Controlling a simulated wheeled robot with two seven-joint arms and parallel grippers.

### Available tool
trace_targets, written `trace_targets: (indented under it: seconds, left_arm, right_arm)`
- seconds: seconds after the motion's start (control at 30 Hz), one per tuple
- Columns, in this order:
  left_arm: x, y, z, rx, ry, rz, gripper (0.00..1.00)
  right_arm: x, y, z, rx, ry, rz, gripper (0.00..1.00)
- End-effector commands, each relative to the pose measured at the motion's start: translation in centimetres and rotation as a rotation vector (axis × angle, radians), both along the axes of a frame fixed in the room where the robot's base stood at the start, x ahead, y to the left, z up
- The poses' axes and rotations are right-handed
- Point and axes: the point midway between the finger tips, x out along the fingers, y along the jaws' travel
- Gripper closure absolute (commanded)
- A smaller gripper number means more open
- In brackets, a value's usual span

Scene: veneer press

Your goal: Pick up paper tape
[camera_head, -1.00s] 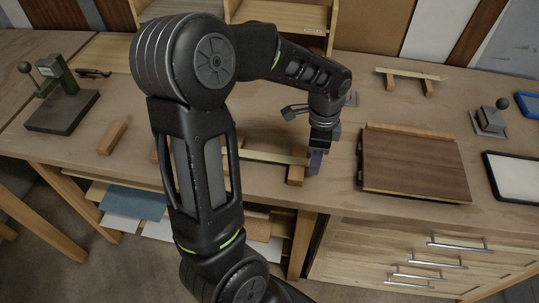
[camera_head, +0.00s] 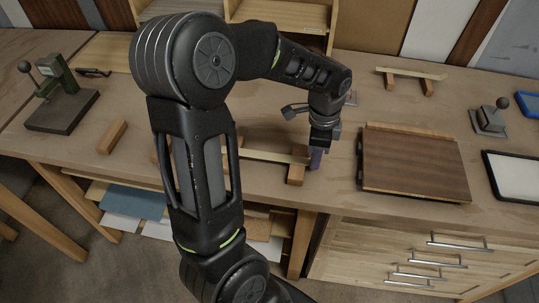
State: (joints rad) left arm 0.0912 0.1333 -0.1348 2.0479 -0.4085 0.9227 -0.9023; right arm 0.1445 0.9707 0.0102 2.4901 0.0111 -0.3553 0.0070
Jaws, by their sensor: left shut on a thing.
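A pale, narrow strip, which looks like the paper tape (camera_head: 268,156), lies across small wooden blocks near the front of the bench. My arm hides its left part. My left gripper (camera_head: 316,159) points down at the right end of the strip, beside the right-hand block (camera_head: 296,175). Its fingers are shut on the strip's end, though the grip itself is small and partly hidden. The strip still appears to lie at block height. My right gripper is not in view.
A dark veneered panel (camera_head: 415,165) lies close to the right of my gripper. Another pale strip (camera_head: 410,73) rests on blocks at the back right. A small press (camera_head: 62,95) and a loose block (camera_head: 112,137) stand left. A black-framed tablet (camera_head: 515,175) lies right.

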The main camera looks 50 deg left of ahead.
Motion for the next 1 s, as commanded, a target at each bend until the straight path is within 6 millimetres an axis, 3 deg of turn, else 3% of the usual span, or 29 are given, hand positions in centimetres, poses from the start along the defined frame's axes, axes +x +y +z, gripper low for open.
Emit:
trace_targets:
  seconds: [0.53, 0.67, 1.0]
  left_arm:
    - [0.1, 0.0, 0.7, 0.001, -0.003, 0.0, 1.0]
    - [0.1, 0.0, 2.3, 0.0, -0.005, 0.0, 1.0]
    - [0.1, 0.0, 8.6, 0.001, -0.003, 0.0, 1.0]
  right_arm:
    - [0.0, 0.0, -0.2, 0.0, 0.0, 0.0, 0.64]
    - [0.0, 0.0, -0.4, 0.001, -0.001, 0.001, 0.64]
    - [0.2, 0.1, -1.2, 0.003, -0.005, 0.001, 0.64]
